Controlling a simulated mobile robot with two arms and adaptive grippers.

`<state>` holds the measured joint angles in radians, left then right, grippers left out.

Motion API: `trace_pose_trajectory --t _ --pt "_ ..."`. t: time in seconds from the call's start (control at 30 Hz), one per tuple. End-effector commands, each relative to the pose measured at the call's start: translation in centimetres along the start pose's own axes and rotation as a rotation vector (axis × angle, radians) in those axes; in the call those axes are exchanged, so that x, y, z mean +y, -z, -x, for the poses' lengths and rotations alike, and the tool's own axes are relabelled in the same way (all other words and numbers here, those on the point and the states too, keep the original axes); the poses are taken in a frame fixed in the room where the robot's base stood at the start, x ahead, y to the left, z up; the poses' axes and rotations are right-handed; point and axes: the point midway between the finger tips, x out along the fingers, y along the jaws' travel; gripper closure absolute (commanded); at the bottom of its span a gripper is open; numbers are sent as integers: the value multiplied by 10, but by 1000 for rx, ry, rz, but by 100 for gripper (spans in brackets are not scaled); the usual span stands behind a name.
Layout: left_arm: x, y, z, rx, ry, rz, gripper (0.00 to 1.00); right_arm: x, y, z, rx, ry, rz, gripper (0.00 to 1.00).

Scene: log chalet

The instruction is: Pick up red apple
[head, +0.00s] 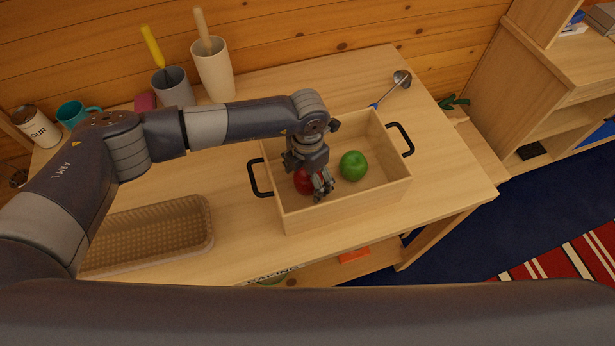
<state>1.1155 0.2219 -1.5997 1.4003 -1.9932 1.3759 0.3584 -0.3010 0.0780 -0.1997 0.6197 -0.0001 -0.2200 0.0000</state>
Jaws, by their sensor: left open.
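The red apple (302,182) lies in a wooden box (345,214) with black handles, towards the box's left side. My left gripper (322,186) reaches down into the box from above, its fingers at the red apple and partly covering it. The gripper is open. Whether the fingers touch the apple cannot be told. A green apple (353,165) lies in the box just right of the gripper. My right gripper is not in view.
A woven basket (208,226) stands left of the box. Cups with utensils, including a beige vase (213,74) and a grey cup (173,88), stand at the back. A ladle (393,88) lies behind the box. The table (450,165) is clear right of the box.

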Motion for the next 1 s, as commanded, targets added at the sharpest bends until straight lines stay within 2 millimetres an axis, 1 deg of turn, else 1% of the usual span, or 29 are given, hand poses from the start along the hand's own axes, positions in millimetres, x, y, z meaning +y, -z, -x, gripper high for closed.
trace_pose_trajectory --t 0.03,0.23,0.53,0.63,0.77,1.0 --pt "0 0 0 0 0 0 27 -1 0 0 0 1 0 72" --pt "0 0 0 0 0 0 72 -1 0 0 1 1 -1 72" --pt "0 0 2 -1 0 0 72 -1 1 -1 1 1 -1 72" --pt "1 -1 8 -2 -1 -1 72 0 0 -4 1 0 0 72" --pt "1 -2 29 -6 -2 -2 72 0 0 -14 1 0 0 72" --pt "0 -1 76 -5 -2 -3 72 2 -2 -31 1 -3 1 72"
